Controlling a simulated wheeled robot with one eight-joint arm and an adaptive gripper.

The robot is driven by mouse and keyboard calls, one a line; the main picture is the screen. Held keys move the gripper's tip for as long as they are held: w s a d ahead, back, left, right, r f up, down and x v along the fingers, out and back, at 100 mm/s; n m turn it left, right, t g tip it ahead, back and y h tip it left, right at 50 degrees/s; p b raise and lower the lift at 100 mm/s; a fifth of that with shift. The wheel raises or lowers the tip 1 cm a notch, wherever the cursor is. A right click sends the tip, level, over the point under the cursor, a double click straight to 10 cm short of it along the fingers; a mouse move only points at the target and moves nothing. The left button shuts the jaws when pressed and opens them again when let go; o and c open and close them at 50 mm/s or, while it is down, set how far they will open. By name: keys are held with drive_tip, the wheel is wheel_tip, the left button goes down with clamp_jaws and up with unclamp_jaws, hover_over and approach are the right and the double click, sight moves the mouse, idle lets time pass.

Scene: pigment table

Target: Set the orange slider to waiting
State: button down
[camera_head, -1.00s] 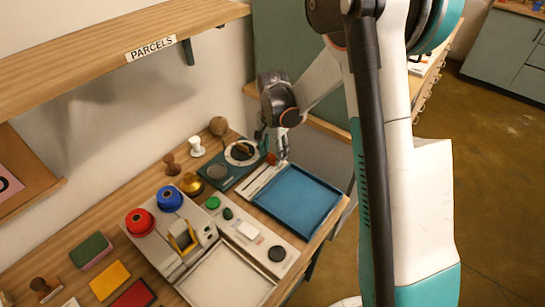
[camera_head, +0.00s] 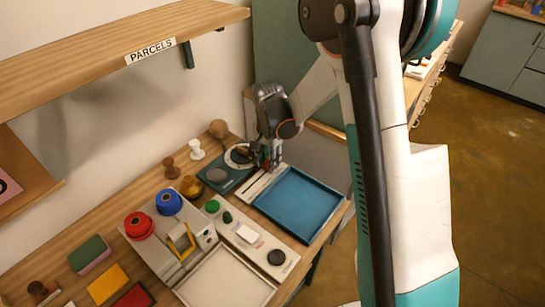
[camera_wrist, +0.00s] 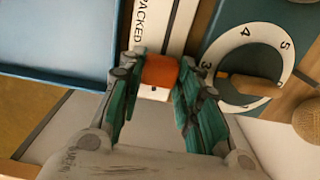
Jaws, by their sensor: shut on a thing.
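The orange slider (camera_wrist: 159,72) sits on a white strip (camera_wrist: 170,28) in the wrist view, between my fingertips. My gripper (camera_wrist: 160,66) is shut on it, a green-padded finger on each side. The word PACKED is readable on the strip beyond the slider; other lettering near the slider is hidden. In the head view my gripper (camera_head: 269,165) is low at the far end of the white strip (camera_head: 262,184). The slider is mostly hidden by my fingers there, and I cannot read its setting.
The blue tray (camera_head: 298,205) lies right beside the strip. On its other side is a dark teal panel with a white numbered dial (camera_wrist: 283,55). A white panel with a green button (camera_head: 212,206) stands nearer. Stamps and coloured pads fill the left of the table.

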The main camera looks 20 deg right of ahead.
drive_tip(key=s+a, duration=0.2)
drive_tip(key=a, duration=0.1)
drive_tip(key=s+a, duration=0.2)
drive_tip(key=a, duration=0.1)
drive_tip(key=s+a, duration=0.2)
drive_tip(key=a, duration=0.1)
drive_tip(key=shift+s+a, duration=0.15)
drive_tip(key=shift+a, duration=0.15)
drive_tip(key=c, duration=1.2)
unclamp_jaws()
drive_tip(key=shift+a, duration=0.1)
drive_tip(key=shift+o, duration=0.2)
wheel_tip(320, 180, up, 12)
drive_tip(key=s+d+r+n+t, duration=0.3)
drive_tip(key=s+d+r+n, duration=0.1)
drive_tip(key=s, duration=0.5)
drive_tip(key=s+d+r+n+t, duration=0.4)
drive_tip(key=s+d+n, duration=0.3)
drive_tip(key=s, duration=0.2)
drive_tip(key=shift+d+r, duration=0.2)
drive_tip(key=shift+r, duration=0.55)
